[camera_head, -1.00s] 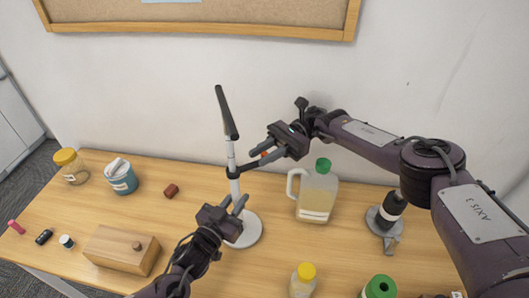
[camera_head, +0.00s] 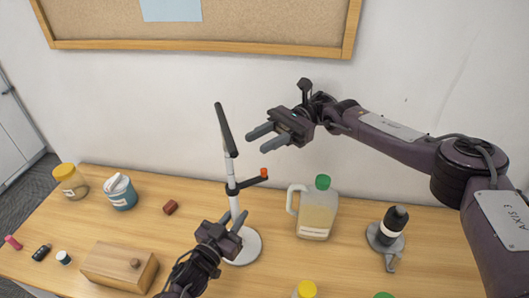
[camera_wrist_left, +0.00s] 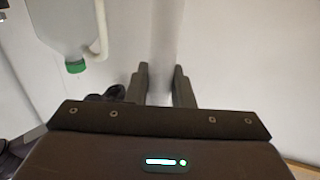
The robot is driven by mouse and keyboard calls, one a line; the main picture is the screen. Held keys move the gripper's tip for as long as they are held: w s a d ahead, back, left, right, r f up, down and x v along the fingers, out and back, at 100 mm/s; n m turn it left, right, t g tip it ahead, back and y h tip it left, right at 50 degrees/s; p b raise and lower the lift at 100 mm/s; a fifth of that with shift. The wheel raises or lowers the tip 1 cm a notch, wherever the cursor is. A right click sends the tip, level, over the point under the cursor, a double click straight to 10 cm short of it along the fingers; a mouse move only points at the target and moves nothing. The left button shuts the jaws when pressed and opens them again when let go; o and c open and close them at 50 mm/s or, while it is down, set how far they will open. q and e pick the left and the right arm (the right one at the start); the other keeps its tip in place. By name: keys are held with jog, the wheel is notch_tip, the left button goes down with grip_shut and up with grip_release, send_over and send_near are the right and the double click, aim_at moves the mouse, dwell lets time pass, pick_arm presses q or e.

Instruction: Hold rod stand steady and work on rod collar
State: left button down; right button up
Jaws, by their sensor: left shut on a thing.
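The rod stand has a white pole (camera_head: 232,169) on a round white base (camera_head: 248,248), with a black rod (camera_head: 224,130) at its top. It stands upright. The dark rod collar (camera_head: 232,188) sits around the pole, with a side arm ending in an orange-red knob (camera_head: 264,173). My left gripper (camera_head: 235,222) is shut on the pole below the collar. In the left wrist view, the blurred pole (camera_wrist_left: 165,45) is between its fingers (camera_wrist_left: 161,80). My right gripper (camera_head: 259,140) is open and empty, above and apart from the knob.
A handled jug (camera_head: 316,213) with a green cap stands right of the stand. A dark bottle (camera_head: 393,221) in a grey holder is farther right. A wooden box (camera_head: 118,264), blue tub (camera_head: 121,194) and red block (camera_head: 170,207) are left. A yellow-capped bottle (camera_head: 306,289) is in front.

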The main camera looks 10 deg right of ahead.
jog(key=shift+r, duration=0.3)
jog(key=shift+f, duration=0.1)
jog(key=shift+c, duration=1.2)
jog(key=f, duration=0.1)
jog(key=d+f+m+t+y, duration=0.2)
jog(key=shift+s+f, duration=0.35)
grip_shut()
jog(key=s+d+f+m+t+y, duration=0.1)
jog(key=s+d+f+m+t, duration=0.1)
jog(key=d+f+m+t, duration=0.25)
jog(key=s+d+f+m+t+y, duration=0.1)
jog(key=s+d+m+t, duration=0.15)
jog(key=d+t, duration=0.45)
jog(key=m+t+h, duration=0.3)
jog(key=t, duration=0.1)
send_near(253, 178)
jog(key=w+a, duration=0.1)
jog(key=w+a+r, duration=0.1)
jog(key=w, duration=0.1)
jog(key=shift+a+r, duration=0.2)
jog(key=shift+a, duration=0.2)
